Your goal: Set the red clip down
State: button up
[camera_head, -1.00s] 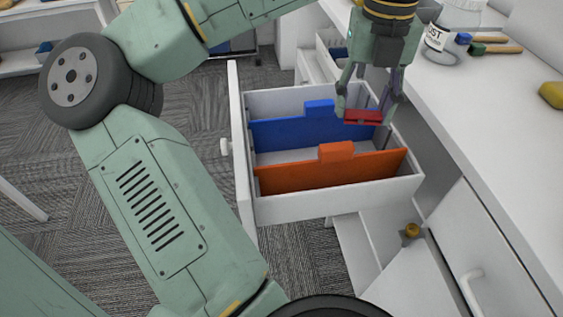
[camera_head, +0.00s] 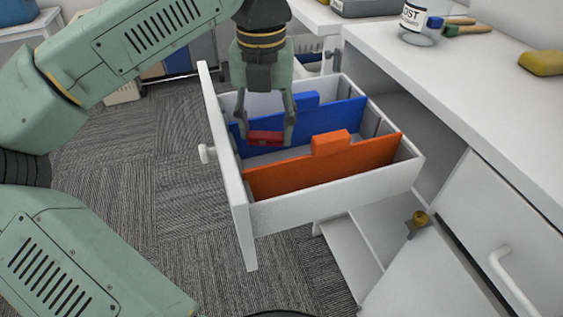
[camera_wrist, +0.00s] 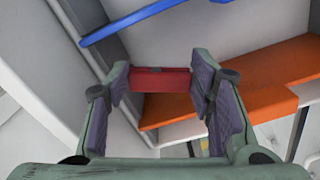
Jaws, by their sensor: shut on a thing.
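The red clip (camera_head: 267,138) is held between the fingers of my gripper (camera_head: 267,133), which is shut on it. In the head view the clip shows in front of the blue divider (camera_head: 325,122), over the space between it and the orange divider (camera_head: 330,163). In the wrist view the red clip (camera_wrist: 160,80) spans the gap between my fingertips (camera_wrist: 162,84), with the blue divider's edge (camera_wrist: 150,12) above it and the orange divider (camera_wrist: 245,80) to its right. Whether the clip touches anything below is unclear.
The open white drawer (camera_head: 330,205) has a raised front panel with a knob (camera_head: 206,153) at its left. A white counter (camera_head: 470,75) at right holds a jar (camera_head: 418,25), brushes (camera_head: 465,27) and a yellow item (camera_head: 541,62). A cabinet handle (camera_head: 510,275) juts out at lower right.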

aim_at(267, 131)
notch_tip(267, 131, down, 8)
jog(key=shift+f, duration=0.1)
dwell(0.4)
jog(key=shift+f, duration=0.1)
jog(key=shift+f, duration=0.2)
jog(key=o, duration=0.5)
jog(key=shift+r, duration=0.1)
notch_tip(267, 131, up, 12)
jog(key=shift+r, duration=0.2)
